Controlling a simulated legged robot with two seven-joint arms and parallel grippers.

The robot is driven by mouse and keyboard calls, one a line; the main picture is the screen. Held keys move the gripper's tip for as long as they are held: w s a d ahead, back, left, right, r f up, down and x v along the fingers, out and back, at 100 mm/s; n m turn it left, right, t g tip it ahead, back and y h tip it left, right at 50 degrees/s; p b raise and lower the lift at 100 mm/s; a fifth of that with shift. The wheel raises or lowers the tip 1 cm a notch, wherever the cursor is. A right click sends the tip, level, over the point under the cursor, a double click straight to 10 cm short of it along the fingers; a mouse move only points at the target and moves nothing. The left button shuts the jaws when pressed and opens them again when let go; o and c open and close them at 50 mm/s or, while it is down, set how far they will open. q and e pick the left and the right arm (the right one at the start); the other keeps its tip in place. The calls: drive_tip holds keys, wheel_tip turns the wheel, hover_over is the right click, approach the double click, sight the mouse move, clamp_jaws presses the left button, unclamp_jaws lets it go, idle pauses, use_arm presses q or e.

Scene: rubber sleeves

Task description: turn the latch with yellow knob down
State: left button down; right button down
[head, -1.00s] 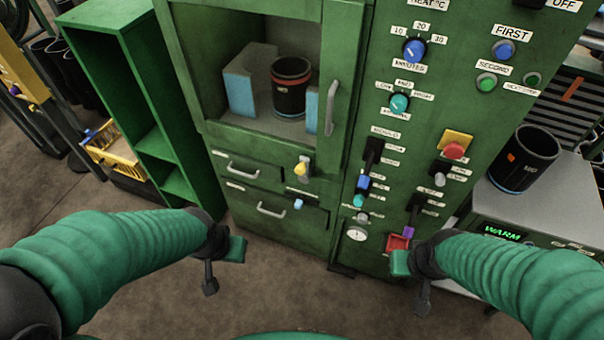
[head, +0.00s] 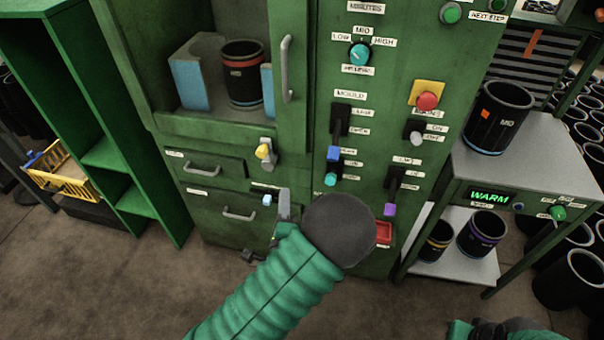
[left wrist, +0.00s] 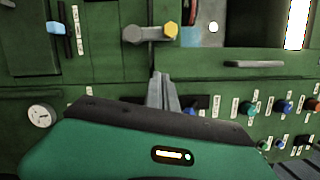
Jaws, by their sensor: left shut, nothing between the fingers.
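The latch with the yellow knob (head: 263,152) sits on the green cabinet beside the upper drawer. In the left wrist view, which is turned sideways, its grey arm (left wrist: 146,34) and yellow knob (left wrist: 171,31) show clearly; the knob is at the cabinet's upper end of the arm. My left gripper (head: 284,205) is shut and empty, below the latch and apart from it in the head view. Its fingers (left wrist: 162,90) point toward the latch in the wrist view. My right arm (head: 490,328) shows only at the bottom edge; its fingers cannot be made out.
A blue knob (head: 267,199) is just left of my left fingers. The grey door handle (head: 287,70) is above the latch, and drawer handles (head: 202,169) are left. Switches line the right panel. A grey table (head: 545,150) holding a black sleeve (head: 497,118) stands right.

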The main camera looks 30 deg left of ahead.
use_arm(q)
drive_tip(key=shift+r, duration=0.15)
drive_tip(key=w+a+r, duration=0.1)
drive_tip(key=w+a, duration=0.7)
drive_tip(key=shift+a+r+b, duration=0.2)
drive_tip(key=shift+r+b, duration=0.05)
drive_tip(key=shift+b, duration=0.2)
drive_tip(key=shift+w, duration=0.1)
